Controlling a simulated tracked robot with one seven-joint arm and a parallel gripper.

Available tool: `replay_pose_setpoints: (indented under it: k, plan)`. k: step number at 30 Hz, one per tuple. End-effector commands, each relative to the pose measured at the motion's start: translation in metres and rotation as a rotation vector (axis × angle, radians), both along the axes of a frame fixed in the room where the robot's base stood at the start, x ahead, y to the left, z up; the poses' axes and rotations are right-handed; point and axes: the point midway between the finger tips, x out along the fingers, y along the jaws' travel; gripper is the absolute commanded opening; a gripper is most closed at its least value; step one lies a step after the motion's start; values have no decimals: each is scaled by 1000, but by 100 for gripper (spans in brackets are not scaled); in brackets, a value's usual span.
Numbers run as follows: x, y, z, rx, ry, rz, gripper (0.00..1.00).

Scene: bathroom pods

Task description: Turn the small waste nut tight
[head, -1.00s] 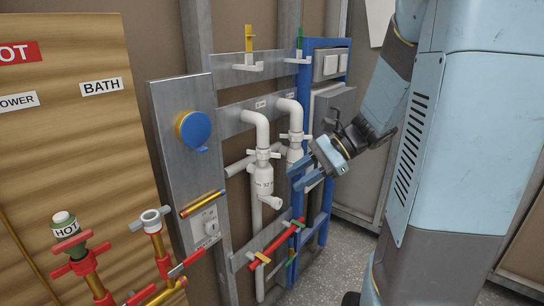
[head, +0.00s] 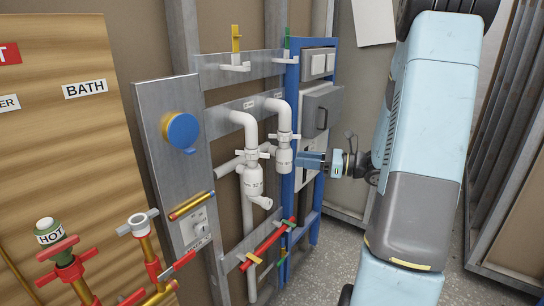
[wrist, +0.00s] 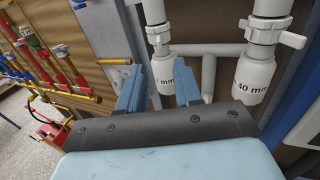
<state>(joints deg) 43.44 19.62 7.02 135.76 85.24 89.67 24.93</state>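Two white waste pipes hang on the metal frame. The left one has a winged white nut (head: 252,155) above a body (head: 252,182) marked "32 mm" in the earlier head view. This smaller waste nut also shows in the wrist view (wrist: 158,32). The other pipe has its own winged nut (head: 283,137), above a body marked "40 mm" in the wrist view (wrist: 253,78). My gripper (head: 308,160) is right of the 40 mm body in the head view. In the wrist view my gripper (wrist: 160,66) is open and empty, its blue fingers below the smaller nut.
A horizontal white pipe (wrist: 207,49) runs between the wastes. A red-handled bar (head: 267,245) is low down. Red and gold valves (head: 65,268) and a blue round cap (head: 182,131) are left.

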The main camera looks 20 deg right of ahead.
Motion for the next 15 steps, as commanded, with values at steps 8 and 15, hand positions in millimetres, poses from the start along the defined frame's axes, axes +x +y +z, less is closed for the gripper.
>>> replay_pose_setpoints:
  k: [8,15]
  plan:
    - [27,44,0,-1,-1,4,34]
    - [46,74,0,-1,0,3,34]
